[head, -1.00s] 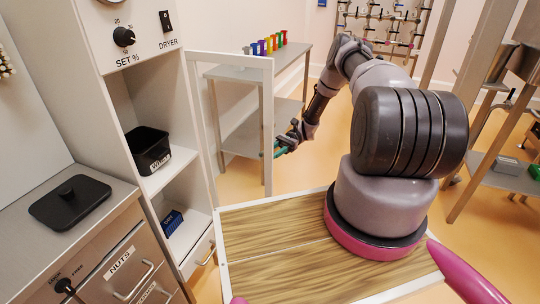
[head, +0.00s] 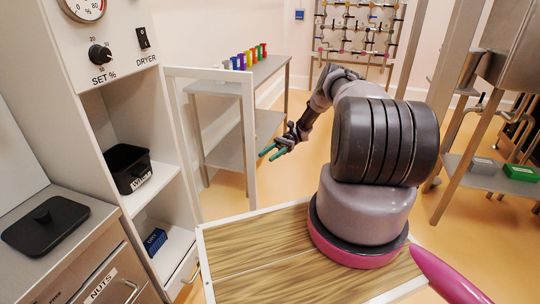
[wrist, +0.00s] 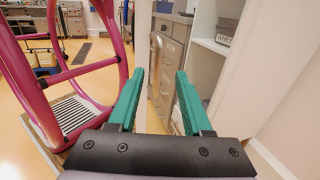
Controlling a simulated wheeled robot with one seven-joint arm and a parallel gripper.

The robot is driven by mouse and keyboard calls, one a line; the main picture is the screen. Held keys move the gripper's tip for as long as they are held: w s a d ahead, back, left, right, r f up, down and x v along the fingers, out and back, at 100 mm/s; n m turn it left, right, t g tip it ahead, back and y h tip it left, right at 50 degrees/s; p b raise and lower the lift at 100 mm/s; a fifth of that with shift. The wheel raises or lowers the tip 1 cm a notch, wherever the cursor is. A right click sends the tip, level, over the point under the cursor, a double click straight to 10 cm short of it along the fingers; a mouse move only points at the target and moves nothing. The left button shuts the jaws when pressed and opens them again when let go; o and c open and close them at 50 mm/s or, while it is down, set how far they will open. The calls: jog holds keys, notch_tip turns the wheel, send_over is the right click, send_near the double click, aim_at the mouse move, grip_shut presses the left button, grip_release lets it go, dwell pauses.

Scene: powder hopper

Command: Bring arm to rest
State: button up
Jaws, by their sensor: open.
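My arm is bent, with the forearm reaching down and to the left over open floor.
A tall white cabinet holds a black bin (head: 128,168) and a blue box (head: 155,241) on its shelves. A black lid (head: 45,226) lies on the left counter. A table (head: 240,82) with several coloured cups stands behind the frame. A green box (head: 521,173) sits at right.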

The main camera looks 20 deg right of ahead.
jog(key=shift+w+d, duration=0.15)
jog(key=shift+d, duration=0.2)
jog(key=s+a+r+n+t+h, duration=0.25)
jog(key=r+h, duration=0.25)
jog(key=r, duration=1.2)
jog(key=s+a+r+n+t+h, duration=0.1)
jog(key=a+r+n+t+h, duration=0.3)
jog(key=r, duration=1.3)
jog(key=s+r+t+h, duration=0.2)
jog(key=s+r+t, duration=0.3)
jog(key=s, duration=0.6)
jog(key=s+r+t+h, duration=0.2)
jog(key=s+r+t, duration=0.3)
jog(key=s+r, duration=0.4)
jog(key=s, duration=0.3)
jog(key=shift+s+d+r+n, duration=0.2)
jog(key=shift+s+d+n, duration=0.1)
jog(key=shift+d+n, duration=0.1)
